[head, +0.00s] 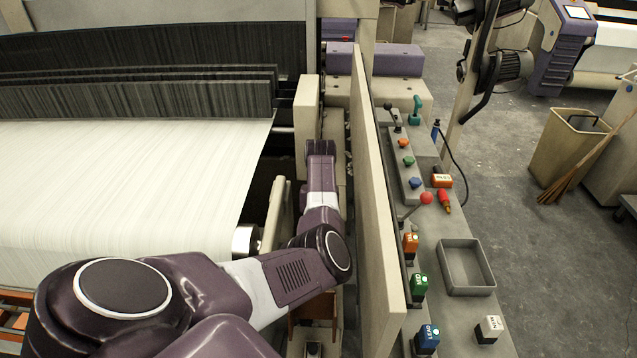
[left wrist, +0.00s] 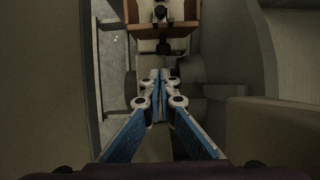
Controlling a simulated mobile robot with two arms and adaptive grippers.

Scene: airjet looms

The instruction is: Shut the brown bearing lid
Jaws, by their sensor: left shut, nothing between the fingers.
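A brown box-like part (head: 314,306), which looks like the bearing lid, shows in the head view below my left arm, partly covered by it. In the left wrist view, a brown-edged part (left wrist: 184,32) with a pale face and a black knob (left wrist: 160,12) stands at the top, beyond the fingertips. I cannot tell for sure how far the lid stands open. My left gripper (left wrist: 160,78) is shut and empty, its fingertips together below the knob in that view and apart from it. The head view hides this gripper behind my arm. My right gripper is not in view.
A tall beige panel (head: 374,190) stands right of my arm. The loom's white cloth (head: 120,175) and its roller end (head: 243,240) are on the left. Beyond the panel, a grey console holds levers, buttons and an empty tray (head: 466,268). Beige walls flank the fingers closely.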

